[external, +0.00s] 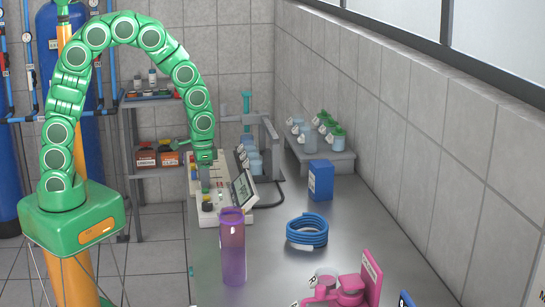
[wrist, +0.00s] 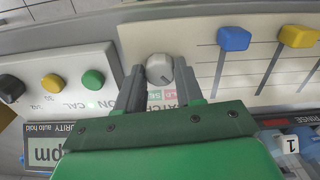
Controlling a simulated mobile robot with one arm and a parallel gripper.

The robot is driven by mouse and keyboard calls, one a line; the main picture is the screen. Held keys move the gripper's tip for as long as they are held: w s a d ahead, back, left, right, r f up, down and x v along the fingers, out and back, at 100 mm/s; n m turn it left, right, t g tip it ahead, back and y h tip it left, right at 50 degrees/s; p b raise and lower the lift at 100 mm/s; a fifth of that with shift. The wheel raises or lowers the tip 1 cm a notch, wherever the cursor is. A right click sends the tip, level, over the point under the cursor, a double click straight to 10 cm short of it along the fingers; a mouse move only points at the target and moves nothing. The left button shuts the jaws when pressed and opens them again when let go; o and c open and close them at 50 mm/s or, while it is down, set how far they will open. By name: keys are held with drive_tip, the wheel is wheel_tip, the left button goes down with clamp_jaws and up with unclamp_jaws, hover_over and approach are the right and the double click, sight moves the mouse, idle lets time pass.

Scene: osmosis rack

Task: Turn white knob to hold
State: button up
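The white knob (wrist: 159,67) is round, with a dark pointer line toward the lower right in the wrist view. It sits on the pale panel (wrist: 205,50) of an instrument. My gripper (wrist: 160,72) has one finger on each side of the knob, with no clear gap seen between fingers and knob. Printed labels, one with a red patch and one with green letters, show between the fingers, partly covered by them. In the external view my gripper (external: 205,180) reaches down to the instrument (external: 238,213), and the knob is hidden there.
Black (wrist: 11,88), yellow (wrist: 52,83) and green (wrist: 93,79) knobs lie left of my gripper. Blue (wrist: 234,39) and yellow (wrist: 298,36) sliders are to the right.

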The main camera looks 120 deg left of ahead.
drive_tip(key=o, duration=0.4)
drive_tip(key=shift+r, duration=0.1)
drive_tip(key=shift+r, duration=3.85)
